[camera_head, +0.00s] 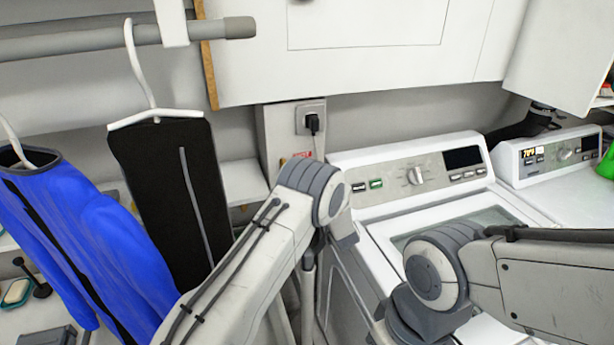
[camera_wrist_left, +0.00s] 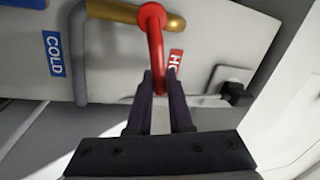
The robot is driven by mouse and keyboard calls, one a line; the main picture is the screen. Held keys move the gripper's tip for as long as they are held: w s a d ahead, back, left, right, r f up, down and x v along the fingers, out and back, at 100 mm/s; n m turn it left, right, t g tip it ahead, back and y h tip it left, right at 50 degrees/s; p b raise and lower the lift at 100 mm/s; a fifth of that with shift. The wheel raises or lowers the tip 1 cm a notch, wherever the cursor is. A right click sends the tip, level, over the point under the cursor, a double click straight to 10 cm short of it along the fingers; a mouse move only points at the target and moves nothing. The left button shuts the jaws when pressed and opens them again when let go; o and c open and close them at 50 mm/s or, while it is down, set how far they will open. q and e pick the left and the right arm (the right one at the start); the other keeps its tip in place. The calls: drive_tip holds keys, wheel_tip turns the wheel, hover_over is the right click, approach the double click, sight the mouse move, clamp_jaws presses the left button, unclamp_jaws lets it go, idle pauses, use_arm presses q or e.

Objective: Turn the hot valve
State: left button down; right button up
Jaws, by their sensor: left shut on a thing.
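The hot valve's red handle (camera_wrist_left: 155,38) shows in the left wrist view. It has a round hub on a brass-coloured pipe (camera_wrist_left: 116,12) and a lever hanging down. My left gripper (camera_wrist_left: 159,78) has its two dark fingers on either side of the lever's lower end and is shut on it. A red label (camera_wrist_left: 175,62), partly hidden by a finger, is right of the handle. A blue COLD label (camera_wrist_left: 53,52) is at the left. In the head view my left arm hides the valve and the left gripper. My right gripper is not visible.
A wall outlet with a black plug (camera_head: 312,122) is near the valve; the plug shows in the left wrist view (camera_wrist_left: 236,92). A washing machine (camera_head: 410,180) stands right of my left arm. A black garment (camera_head: 165,190) and blue jacket (camera_head: 75,235) hang at the left.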

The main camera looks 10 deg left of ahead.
use_arm(q)
drive_tip(key=shift+d+f+m+t+h+b, duration=0.15)
drive_tip(key=shift+f+m+b, duration=0.3)
drive_tip(key=shift+m, duration=0.55)
drive_tip(key=shift+d+f+m+t+h+b, duration=0.2)
drive_tip(key=shift+f+m, duration=0.4)
drive_tip(key=shift+m, duration=0.4)
drive_tip(key=shift+a+h, duration=0.15)
drive_tip(key=shift+h, duration=0.1)
drive_tip(key=c, duration=0.8)
unclamp_jaws()
drive_tip(key=shift+w, duration=0.1)
drive_tip(key=shift+c, duration=0.2)
drive_tip(key=b+v, duration=0.3)
drive_tip(key=v, duration=0.7)
